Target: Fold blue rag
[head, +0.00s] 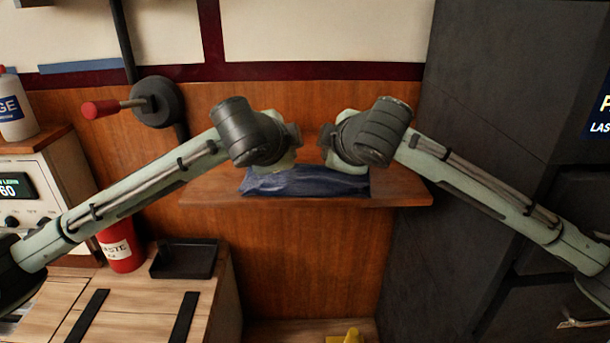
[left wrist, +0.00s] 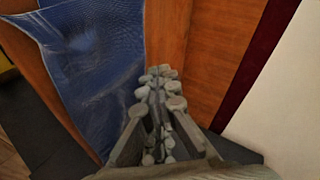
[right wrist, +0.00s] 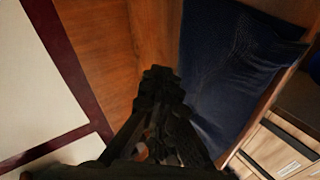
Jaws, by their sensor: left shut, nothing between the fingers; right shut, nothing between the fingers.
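The blue rag (head: 310,183) lies on a wooden wall shelf (head: 405,192), spread along its front part, with a rumpled left end. It also shows in the left wrist view (left wrist: 95,75), with a curled edge at the upper left, and in the right wrist view (right wrist: 235,70). My left gripper (left wrist: 160,85) is shut and empty beside the rag. My right gripper (right wrist: 160,82) is shut and empty, just beside the rag's edge. In the head view both wrists hover over the shelf's back part and hide some of the rag's far edge.
A red-knobbed lever (head: 155,102) sticks out from the wall at left. A dark cabinet (head: 480,120) stands close at right. Below left are a black tray (head: 184,260) and a red canister (head: 121,252). A white bottle (head: 14,112) stands on the instrument at far left.

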